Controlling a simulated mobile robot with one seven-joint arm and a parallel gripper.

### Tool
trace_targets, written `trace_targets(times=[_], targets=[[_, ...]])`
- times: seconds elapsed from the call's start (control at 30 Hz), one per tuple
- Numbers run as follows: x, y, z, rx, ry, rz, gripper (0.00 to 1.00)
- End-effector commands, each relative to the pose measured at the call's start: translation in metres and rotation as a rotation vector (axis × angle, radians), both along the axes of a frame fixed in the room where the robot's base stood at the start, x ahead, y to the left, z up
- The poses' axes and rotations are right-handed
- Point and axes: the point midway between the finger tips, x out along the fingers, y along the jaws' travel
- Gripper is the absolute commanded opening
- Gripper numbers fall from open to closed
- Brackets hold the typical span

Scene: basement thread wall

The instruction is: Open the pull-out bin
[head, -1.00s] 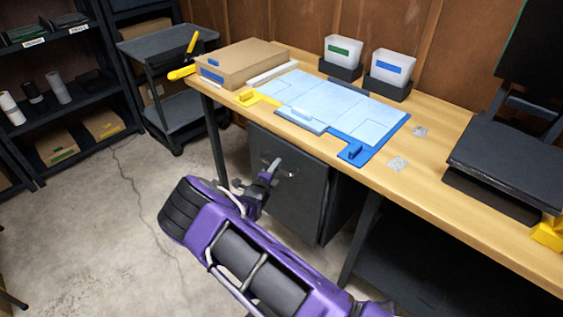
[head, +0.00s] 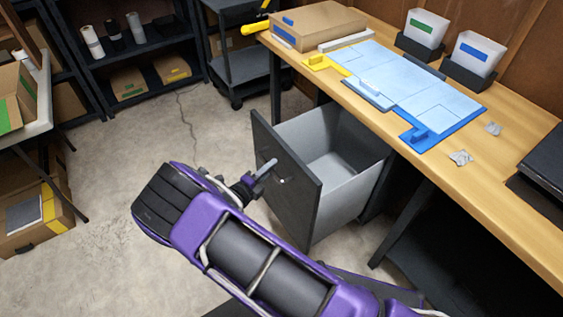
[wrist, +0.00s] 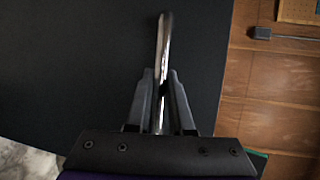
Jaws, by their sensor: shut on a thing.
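The pull-out bin (head: 350,185) stands out from under the workbench, with its pale grey inside showing and looking empty. Its dark front panel (head: 290,190) faces my arm and also fills much of the wrist view (wrist: 70,60). A metal bar handle (head: 266,168) is fixed on that front; in the wrist view the handle (wrist: 163,45) runs up between my fingers. My gripper (head: 256,178) is at the front panel, shut on the handle; its fingers show on both sides of the bar in the wrist view (wrist: 160,90).
The workbench (head: 520,165) runs above the bin, with a blue mat (head: 425,90), a cardboard box (head: 318,25) and two small bins on it. Shelves and a dark cart (head: 245,75) stand behind. A table with boxes is at left. Concrete floor (head: 130,150) between is clear.

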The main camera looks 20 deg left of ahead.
Motion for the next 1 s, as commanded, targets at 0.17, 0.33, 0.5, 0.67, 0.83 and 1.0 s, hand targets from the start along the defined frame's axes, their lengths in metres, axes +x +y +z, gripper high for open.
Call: trace_targets(times=[0.17, 0.33, 0.5, 0.67, 0.83, 1.0], targets=[[-0.0048, 0.0031, 0.0000, 0.001, 0.000, -0.002, 0.00], [-0.0048, 0.0033, 0.0000, 0.001, 0.000, -0.002, 0.00], [-0.0046, 0.0031, -0.0001, 0.001, 0.000, -0.002, 0.29], [-0.0044, 0.0032, -0.0001, 0.001, 0.000, -0.001, 0.50], [-0.0044, 0.0033, -0.0001, 0.001, 0.000, -0.001, 0.50], [-0.0097, 0.0057, 0.0014, 0.001, 0.001, 0.001, 0.50]])
